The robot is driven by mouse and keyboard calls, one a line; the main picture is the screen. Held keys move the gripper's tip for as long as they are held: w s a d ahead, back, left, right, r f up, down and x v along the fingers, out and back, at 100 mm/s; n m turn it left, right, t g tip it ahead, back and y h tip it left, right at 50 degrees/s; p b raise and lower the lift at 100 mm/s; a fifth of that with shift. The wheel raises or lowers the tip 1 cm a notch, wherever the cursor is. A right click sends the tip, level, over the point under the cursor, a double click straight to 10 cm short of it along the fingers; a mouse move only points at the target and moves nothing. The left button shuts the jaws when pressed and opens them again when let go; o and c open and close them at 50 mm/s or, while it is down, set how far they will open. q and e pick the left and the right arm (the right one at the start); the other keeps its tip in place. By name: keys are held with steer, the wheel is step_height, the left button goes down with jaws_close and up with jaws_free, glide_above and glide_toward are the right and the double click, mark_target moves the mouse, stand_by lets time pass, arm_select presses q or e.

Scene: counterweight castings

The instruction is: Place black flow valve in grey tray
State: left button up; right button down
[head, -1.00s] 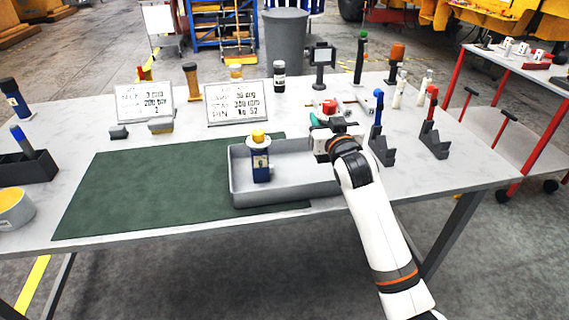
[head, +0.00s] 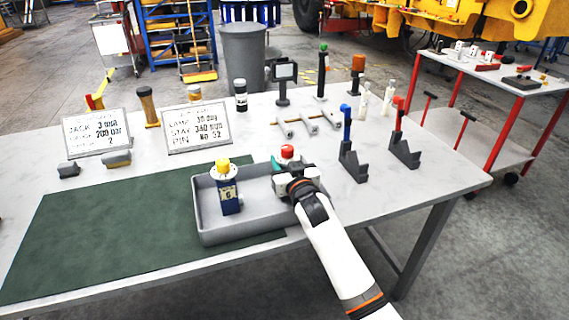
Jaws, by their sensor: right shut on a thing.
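The grey tray (head: 222,234) lies on the table at the right end of a green mat. A dark blue valve with a yellow knob (head: 229,190) stands upright in its left part. My right gripper (head: 292,177) is over the tray's right end, shut on a valve with a red knob (head: 287,151). The knob shows just beyond the jaws; the gripper hides most of the body, so I cannot make out its colour or whether it touches the tray floor. My left gripper is out of view.
Dark stands with a blue-handled tool (head: 346,122) and a red-handled tool (head: 398,114) are right of the tray.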

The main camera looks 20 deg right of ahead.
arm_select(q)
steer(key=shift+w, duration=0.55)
arm_select(e)
steer(key=shift+f, duration=0.1)
steer(key=c, duration=1.2)
jaws_free()
steer(key=shift+f, duration=0.15)
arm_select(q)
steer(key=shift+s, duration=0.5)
arm_select(e)
steer(key=o, duration=0.4)
